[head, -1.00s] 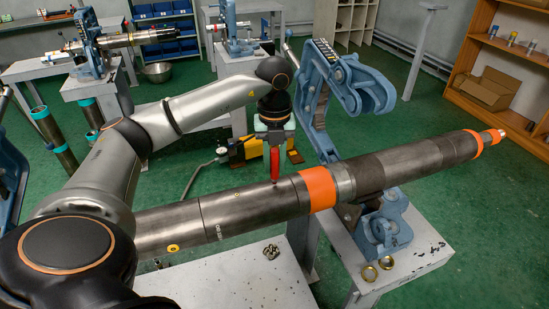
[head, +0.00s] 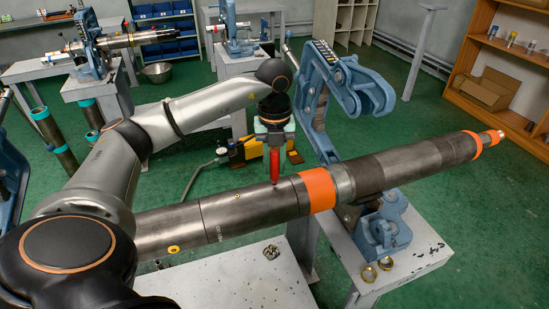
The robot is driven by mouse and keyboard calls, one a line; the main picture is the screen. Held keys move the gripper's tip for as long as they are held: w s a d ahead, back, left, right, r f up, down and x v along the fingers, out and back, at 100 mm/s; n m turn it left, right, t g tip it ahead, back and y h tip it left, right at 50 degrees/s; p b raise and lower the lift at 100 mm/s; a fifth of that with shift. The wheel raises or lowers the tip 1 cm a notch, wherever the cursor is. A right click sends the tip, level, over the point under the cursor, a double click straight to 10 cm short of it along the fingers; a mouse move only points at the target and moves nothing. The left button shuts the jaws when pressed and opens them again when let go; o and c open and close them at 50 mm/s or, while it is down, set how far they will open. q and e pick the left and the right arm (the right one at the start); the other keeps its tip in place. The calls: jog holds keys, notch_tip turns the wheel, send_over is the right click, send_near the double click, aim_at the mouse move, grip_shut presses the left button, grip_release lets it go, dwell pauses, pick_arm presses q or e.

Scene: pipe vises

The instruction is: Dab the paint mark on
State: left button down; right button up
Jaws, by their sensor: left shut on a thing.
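A long dark steel pipe tool (head: 250,209) with orange bands lies across the front, its right part over the blue pipe vise (head: 385,232). My left gripper (head: 273,147) points down above the pipe and is shut on a red marker (head: 274,167). The marker is upright, its tip at the top of the pipe just left of the wide orange band (head: 318,190). I cannot tell whether the tip touches. My right gripper is not in view.
The vise's blue upper arm (head: 345,80) stands open behind the pipe. Two brass caps (head: 368,272) lie on the white vise stand (head: 420,262). A small metal part (head: 271,252) lies on the white table (head: 235,280). A yellow pump (head: 258,149) is on the floor behind.

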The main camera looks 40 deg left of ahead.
aim_at(275, 151)
pick_arm(q)
jog(key=shift+f, duration=0.4)
dwell(0.5)
dwell(0.9)
notch_tip(275, 151, up, 5)
jog(key=p, duration=0.3)
jog(key=shift+f+p, duration=0.2)
jog(key=shift+p, duration=0.2)
jog(key=shift+r+p, duration=0.65)
jog(key=shift+r, duration=0.55)
